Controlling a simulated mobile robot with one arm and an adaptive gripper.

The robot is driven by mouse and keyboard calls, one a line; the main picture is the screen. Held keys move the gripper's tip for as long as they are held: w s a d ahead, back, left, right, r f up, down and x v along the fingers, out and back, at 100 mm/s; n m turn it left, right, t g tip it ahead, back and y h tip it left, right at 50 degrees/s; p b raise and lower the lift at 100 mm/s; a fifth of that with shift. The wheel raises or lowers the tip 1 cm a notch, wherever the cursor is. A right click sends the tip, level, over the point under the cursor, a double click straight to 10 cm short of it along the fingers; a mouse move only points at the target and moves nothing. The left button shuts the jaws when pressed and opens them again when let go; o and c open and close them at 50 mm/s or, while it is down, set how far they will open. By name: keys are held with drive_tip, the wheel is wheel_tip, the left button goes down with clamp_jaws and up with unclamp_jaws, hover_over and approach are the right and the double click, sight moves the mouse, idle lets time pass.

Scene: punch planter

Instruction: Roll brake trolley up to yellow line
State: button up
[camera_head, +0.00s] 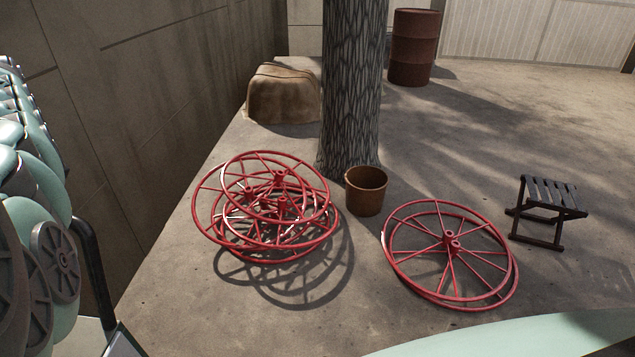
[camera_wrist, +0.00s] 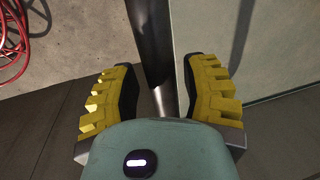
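A dark round bar (camera_wrist: 152,40) runs between the two yellow-padded fingers of my gripper (camera_wrist: 160,82) in the wrist view. The fingers are spread, with small gaps seen on both sides of the bar, so my gripper is open around it. A dark bent bar (camera_head: 92,262) also shows at the lower left of the head view, beside a pale panel edge (camera_head: 78,338). It may be a handle of the brake trolley, but I cannot tell. The rest of the trolley is not clearly seen. No yellow line shows in either view.
Red spoked wheels lie in a stack (camera_head: 265,205), with more at the right (camera_head: 450,245). A brown pot (camera_head: 366,191) stands by a tree trunk (camera_head: 350,90).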

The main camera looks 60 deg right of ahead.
drive_tip(key=shift+o, duration=0.6)
drive_tip(key=shift+r, duration=0.1)
